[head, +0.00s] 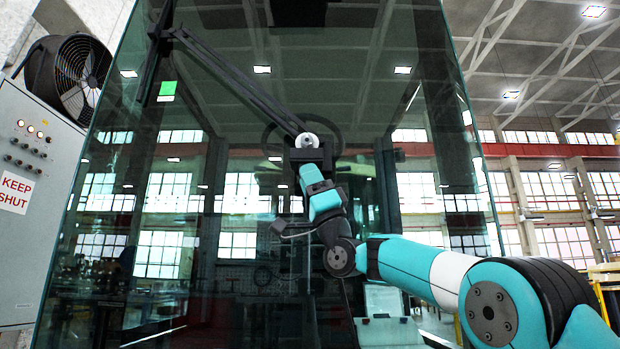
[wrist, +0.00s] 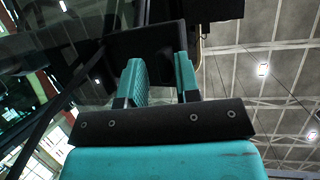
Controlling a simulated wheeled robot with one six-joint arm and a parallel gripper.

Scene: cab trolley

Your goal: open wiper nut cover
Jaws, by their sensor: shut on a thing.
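The wiper (head: 240,82) runs from the upper left of the glass down to a black mount near the middle of the head view. A pale round nut (head: 307,141) shows at its lower end. The black wiper nut cover (head: 296,155) is just below the nut, and its dark flat face also shows in the wrist view (wrist: 150,42). My gripper (head: 311,172) reaches up to the cover from below. In the wrist view its two teal fingers (wrist: 160,68) stand apart with the dark cover between them. The exact contact at the fingertips is partly hidden.
The large tinted windscreen (head: 230,240) lies right behind my gripper and fills the middle of the head view. A grey control cabinet (head: 30,190) with a KEEP SHUT sign and a black fan (head: 80,78) stand at the left. Open hall shows at the right.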

